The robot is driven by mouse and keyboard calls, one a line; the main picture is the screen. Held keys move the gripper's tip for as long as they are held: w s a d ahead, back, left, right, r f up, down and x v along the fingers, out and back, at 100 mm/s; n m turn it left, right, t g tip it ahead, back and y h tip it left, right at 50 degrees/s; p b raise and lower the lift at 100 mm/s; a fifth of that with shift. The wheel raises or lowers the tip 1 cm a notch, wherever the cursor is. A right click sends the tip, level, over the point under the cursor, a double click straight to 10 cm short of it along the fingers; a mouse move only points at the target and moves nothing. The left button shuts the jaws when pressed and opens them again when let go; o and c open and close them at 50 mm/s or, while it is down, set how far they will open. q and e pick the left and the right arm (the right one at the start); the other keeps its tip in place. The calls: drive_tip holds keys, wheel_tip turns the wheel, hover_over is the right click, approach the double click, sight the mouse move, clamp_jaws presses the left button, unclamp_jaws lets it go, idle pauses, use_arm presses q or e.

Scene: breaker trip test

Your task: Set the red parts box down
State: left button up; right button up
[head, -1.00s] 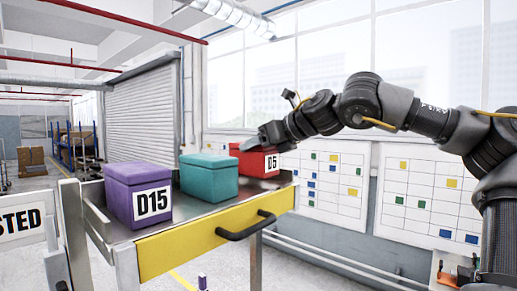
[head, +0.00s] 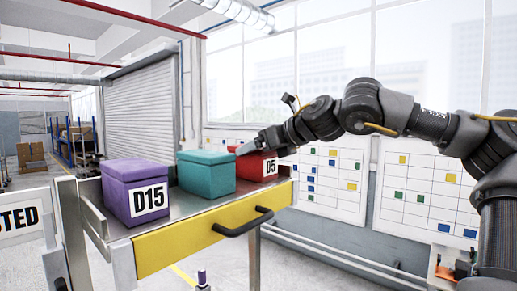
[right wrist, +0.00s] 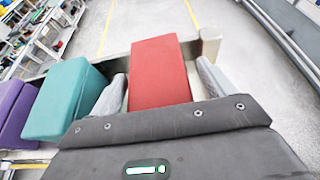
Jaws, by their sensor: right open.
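The red parts box (head: 252,168), labelled D5, sits at the far right end of the metal tray (head: 183,209). It also shows in the right wrist view (right wrist: 158,88), where its lid lies between my finger pads. My right gripper (right wrist: 163,69) is open around the box, with a narrow gap on each side. In the head view the gripper (head: 247,147) is over the box, and the jaws are partly hidden there. The box's underside contact is hidden by the teal box and the tray's yellow front. My left gripper is not in view.
A teal box (head: 207,176) stands left of the red box, and a purple box (head: 133,195) labelled D15 stands left of that. The tray has a yellow front (head: 185,238) with a black handle (head: 243,224). Wall charts (head: 325,185) hang behind.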

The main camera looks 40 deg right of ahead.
drive_tip(key=shift+s+r+b, duration=0.15)
drive_tip(key=shift+s+b, duration=0.1)
drive_tip(key=shift+b, duration=0.1)
drive_tip(key=a+b+v, duration=0.1)
drive_tip(key=b+v, duration=0.3)
drive_tip(key=v, duration=0.7)
drive_tip(key=shift+s+d, duration=0.2)
drive_tip(key=shift+d, duration=0.25)
drive_tip(key=shift+w, duration=0.1)
